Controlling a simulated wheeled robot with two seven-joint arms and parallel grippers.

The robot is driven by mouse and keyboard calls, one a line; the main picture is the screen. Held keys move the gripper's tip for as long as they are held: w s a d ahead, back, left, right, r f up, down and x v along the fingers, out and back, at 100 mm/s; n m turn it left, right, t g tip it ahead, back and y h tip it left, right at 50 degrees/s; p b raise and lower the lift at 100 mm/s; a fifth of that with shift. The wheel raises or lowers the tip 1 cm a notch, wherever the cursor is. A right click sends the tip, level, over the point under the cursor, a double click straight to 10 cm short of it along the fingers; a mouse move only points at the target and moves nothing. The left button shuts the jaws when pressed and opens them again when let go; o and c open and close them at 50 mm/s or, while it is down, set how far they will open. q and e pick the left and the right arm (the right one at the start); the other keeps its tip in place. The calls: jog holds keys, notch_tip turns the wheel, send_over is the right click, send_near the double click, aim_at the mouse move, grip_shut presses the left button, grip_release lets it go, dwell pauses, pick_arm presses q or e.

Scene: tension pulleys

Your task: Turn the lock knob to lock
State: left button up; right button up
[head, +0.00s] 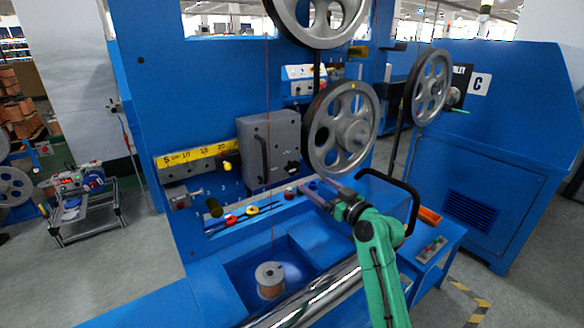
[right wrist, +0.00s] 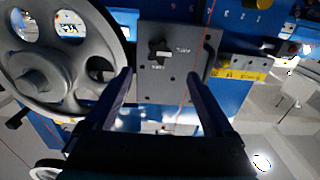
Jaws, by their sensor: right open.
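The lock knob (head: 292,167) is a small black knob at the lower right of a grey panel box (head: 262,130) on the blue machine. In the right wrist view the knob (right wrist: 160,50) sits on the grey plate (right wrist: 178,32), with small white lettering above right and below it. My right gripper (head: 308,188) is below and slightly right of the knob in the head view. In the right wrist view its two fingers (right wrist: 160,73) are spread wide and empty, apart from the knob, which appears between and beyond the tips. My left gripper does not show.
A large grey pulley wheel (head: 340,128) stands just right of the panel and fills the upper left of the right wrist view (right wrist: 60,60). A yellow scale strip (head: 198,158) is left of the panel. A copper spool (head: 270,280) and a black bent handle (head: 400,188) are nearby.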

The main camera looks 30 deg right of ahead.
aim_at(295, 171)
jog(key=w, duration=0.3)
jog(key=w+a+p, duration=0.1)
jog(key=w, duration=0.3)
jog(key=w+p, duration=0.1)
jog(key=w, duration=0.2)
jog(key=shift+w+a+f, duration=0.1)
jog(key=shift+w+a, duration=0.05)
jog(key=shift+w, duration=0.1)
jog(key=shift+w+a, duration=0.15)
jog(key=shift+w, duration=0.15)
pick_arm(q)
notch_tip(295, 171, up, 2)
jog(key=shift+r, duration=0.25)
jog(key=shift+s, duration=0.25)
pick_arm(e)
jog(key=c, duration=1.3)
